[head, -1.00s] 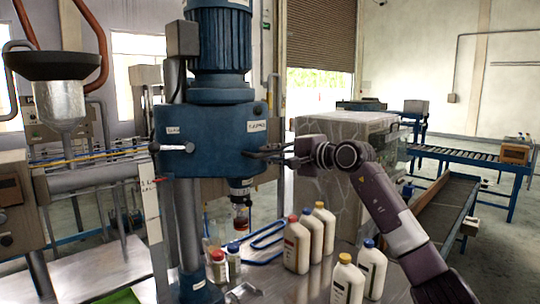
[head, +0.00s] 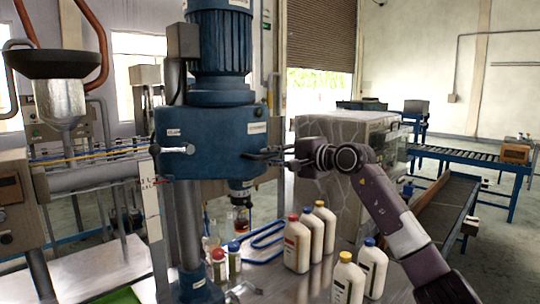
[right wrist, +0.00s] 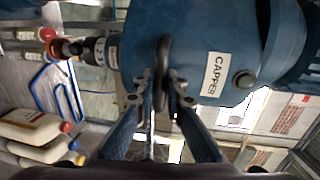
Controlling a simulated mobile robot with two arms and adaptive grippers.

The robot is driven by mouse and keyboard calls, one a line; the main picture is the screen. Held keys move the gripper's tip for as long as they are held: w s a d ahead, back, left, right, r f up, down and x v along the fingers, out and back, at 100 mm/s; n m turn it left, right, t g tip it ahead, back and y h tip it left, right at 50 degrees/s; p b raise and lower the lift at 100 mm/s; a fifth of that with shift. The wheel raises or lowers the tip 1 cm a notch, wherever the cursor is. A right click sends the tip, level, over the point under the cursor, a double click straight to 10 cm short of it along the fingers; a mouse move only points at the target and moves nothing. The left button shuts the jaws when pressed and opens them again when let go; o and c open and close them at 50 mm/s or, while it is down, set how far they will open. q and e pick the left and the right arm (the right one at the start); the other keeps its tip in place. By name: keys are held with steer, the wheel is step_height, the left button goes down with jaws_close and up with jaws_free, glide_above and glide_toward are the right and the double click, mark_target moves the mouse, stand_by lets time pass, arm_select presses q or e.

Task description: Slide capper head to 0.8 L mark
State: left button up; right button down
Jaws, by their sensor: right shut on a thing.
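The capper head (head: 212,140) is a blue housing with a large blue motor (head: 220,45) on top, mounted on a grey column (head: 188,240). It fills the upper middle of the right wrist view, where its label reads CAPPER (right wrist: 212,74). My right gripper (head: 268,155) is shut on the dark handle (right wrist: 163,62) at the head's right side. A white scale strip (head: 152,212) stands left of the column; its marks are too small to read. My left gripper is not in view.
White bottles with red, yellow and blue caps (head: 297,245) stand on the metal table below my right arm. Two small capped bottles (head: 234,262) and a blue looped rack (head: 265,240) are near the column. A conveyor (head: 445,205) is at the right.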

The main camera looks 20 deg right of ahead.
stand_by(0.6)
steer(key=shift+f+b, duration=0.35)
steer(key=shift+f, duration=0.35)
stand_by(0.5)
steer(key=shift+r+p, duration=0.35)
steer(key=shift+r, duration=0.3)
stand_by(0.4)
steer(key=shift+f, duration=0.7)
steer(key=shift+r, duration=0.2)
stand_by(0.5)
steer(key=shift+r, duration=0.45)
steer(key=c, duration=1.6)
jaws_free()
steer(key=shift+f, duration=0.1)
